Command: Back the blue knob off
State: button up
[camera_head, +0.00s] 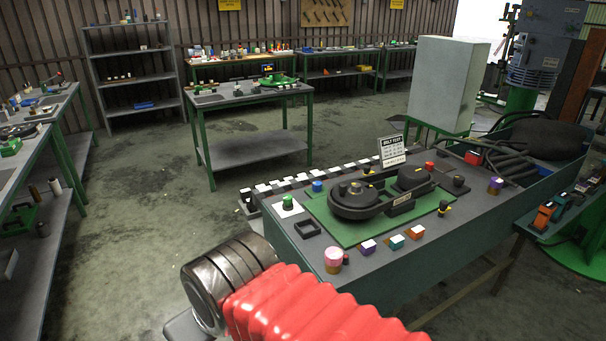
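A small blue knob-like cylinder (318,186) stands at the back left corner of the green plate on the bench, near the row of black and white blocks. It is the likeliest blue knob, but it is too small to tell how it is fixed. A green knob (288,201) on a white square is to its left. A black two-pulley belt assembly (356,199) sits on the green plate (341,236). My arm, with a red bellows sleeve and a black ribbed joint, fills the bottom foreground. My gripper's fingers do not show.
The bench (300,238) also holds a pink-topped cylinder (333,256), purple, teal and orange-topped blocks along the front, and a BELT TEST sign (392,150). A black open frame (307,228) lies at the left. Open floor lies left of the bench.

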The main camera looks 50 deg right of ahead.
aim_at(316, 186)
jog(key=z, duration=0.3)
jog(key=i, duration=0.75)
jog(key=z, duration=0.65)
jog(key=i, duration=0.45)
jog(key=z, duration=0.3)
